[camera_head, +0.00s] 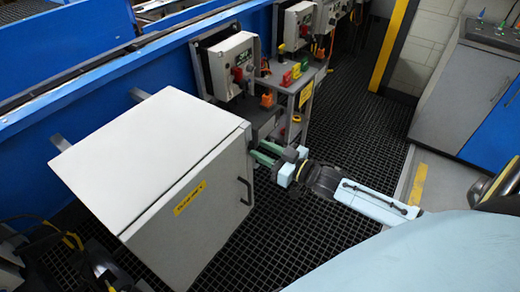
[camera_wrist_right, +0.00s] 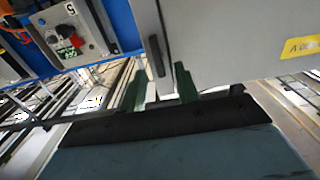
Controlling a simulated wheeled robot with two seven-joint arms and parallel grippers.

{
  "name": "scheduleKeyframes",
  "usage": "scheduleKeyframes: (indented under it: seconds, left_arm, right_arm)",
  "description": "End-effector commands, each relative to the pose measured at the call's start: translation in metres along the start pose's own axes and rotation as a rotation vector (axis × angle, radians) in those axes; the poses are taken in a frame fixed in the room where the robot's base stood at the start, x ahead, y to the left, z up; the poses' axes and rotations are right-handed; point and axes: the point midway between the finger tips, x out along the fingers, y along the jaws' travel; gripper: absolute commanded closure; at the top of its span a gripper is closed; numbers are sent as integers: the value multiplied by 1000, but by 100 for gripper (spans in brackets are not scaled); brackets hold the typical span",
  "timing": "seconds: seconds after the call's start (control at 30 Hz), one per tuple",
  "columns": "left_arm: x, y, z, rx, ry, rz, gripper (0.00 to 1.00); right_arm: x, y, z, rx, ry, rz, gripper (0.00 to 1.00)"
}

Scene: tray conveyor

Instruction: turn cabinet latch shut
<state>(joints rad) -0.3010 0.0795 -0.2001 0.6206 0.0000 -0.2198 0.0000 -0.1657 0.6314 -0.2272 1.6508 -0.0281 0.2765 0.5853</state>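The pale grey cabinet (camera_head: 150,150) stands at the left, its front door carrying a yellow label. A dark bar-shaped handle (camera_head: 245,190) is on the door near its right edge; a dark bar (camera_wrist_right: 156,56) also shows on the cabinet in the right wrist view. No other latch part is clear. My right gripper (camera_head: 264,154) is beside the cabinet's right edge, above the handle in the picture. In the right wrist view its green fingers (camera_wrist_right: 161,84) are apart, with nothing held between them. The dark bar lies beyond the fingertips. I do not see my left gripper.
Control boxes (camera_head: 235,65) with buttons and a rack (camera_head: 290,90) stand behind the right gripper, along the blue conveyor wall (camera_head: 80,60). Dark parts with cables crowd the lower left. Dark grid floor (camera_head: 345,130) is open at the right, before a grey console (camera_head: 465,85).

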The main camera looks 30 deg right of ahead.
Motion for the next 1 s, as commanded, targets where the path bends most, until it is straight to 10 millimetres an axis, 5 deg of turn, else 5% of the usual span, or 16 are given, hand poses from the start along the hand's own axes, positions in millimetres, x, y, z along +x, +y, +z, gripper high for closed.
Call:
scheduleKeyframes:
  seconds: [0.47,0.73,1.0]
  left_arm:
    - [1,-1,-2,-1,3,-1,64]
    - [1,-1,-2,-1,2,-1,64]
    - [1,-1,-1,0,1,-1,64]
  right_arm:
    - [15,0,0,1,0,0,68]
    - [15,0,0,1,0,0,100]
    - [15,0,0,-8,0,0,100]
